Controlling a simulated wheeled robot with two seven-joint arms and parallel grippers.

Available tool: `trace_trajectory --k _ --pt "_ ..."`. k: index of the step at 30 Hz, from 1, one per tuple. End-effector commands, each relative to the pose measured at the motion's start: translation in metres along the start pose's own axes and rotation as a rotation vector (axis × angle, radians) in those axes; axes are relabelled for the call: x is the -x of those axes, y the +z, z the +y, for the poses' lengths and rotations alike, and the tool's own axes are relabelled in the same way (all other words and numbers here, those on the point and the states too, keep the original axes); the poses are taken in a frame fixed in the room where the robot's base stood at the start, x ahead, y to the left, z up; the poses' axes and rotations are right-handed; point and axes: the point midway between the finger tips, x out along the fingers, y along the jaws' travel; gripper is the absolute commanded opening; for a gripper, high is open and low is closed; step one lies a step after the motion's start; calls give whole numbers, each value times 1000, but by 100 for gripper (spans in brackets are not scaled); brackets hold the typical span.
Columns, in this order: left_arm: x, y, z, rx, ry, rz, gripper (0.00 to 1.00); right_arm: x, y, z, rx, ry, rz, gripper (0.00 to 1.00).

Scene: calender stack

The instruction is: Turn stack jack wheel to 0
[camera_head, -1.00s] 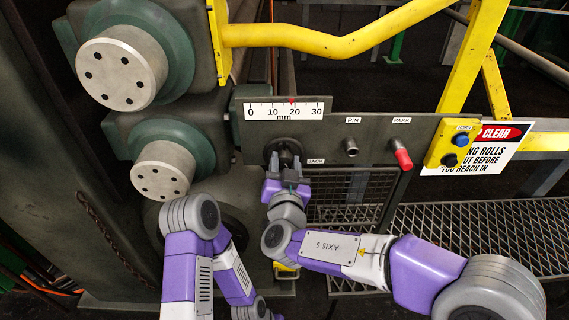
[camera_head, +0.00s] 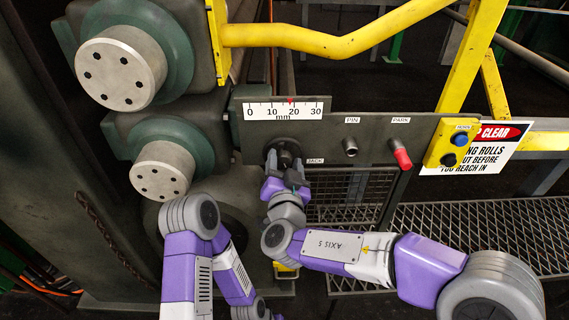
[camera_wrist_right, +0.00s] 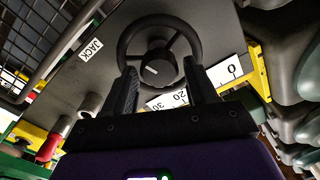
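The stack jack wheel (camera_wrist_right: 157,68) is a dark round handwheel with spokes and a light mark on its hub, by the JACK label (camera_wrist_right: 91,48). In the head view the wheel (camera_head: 285,147) is partly hidden by my right gripper (camera_head: 286,170). My right gripper (camera_wrist_right: 160,88) has its two fingers well apart, reaching over the near part of the rim. I cannot tell if the fingertips touch rim or spokes. The white mm scale (camera_head: 284,109) above runs 0 to 30, with its red pointer (camera_head: 290,100) a little under 20. My left gripper is not in view.
The PIN knob (camera_head: 350,147), the red PARK handle (camera_head: 401,155) and the yellow button box (camera_head: 452,143) sit right of the wheel. Flanged roll ends (camera_head: 121,72) stand at the left. A mesh guard (camera_head: 350,195) lies below the panel.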

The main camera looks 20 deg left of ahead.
Motion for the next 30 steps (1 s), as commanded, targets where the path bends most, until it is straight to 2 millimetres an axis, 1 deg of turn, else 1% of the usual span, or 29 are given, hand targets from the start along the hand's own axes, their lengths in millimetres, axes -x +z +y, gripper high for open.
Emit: trace_trajectory --k 1,2,11,14,21,24,27,30 --pt "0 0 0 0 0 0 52 0 0 0 0 0 0 65" --pt "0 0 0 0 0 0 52 0 0 0 0 0 0 68" --pt "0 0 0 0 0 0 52 2 0 0 0 -1 -2 68" --pt "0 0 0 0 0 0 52 12 0 -1 1 -2 -2 68" --pt "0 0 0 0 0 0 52 53 0 0 2 -3 0 68" --pt "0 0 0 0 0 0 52 66 0 -1 0 -3 -1 68" --pt "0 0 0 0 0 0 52 73 0 0 1 -1 0 68" --pt "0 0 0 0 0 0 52 76 0 0 1 0 0 68"
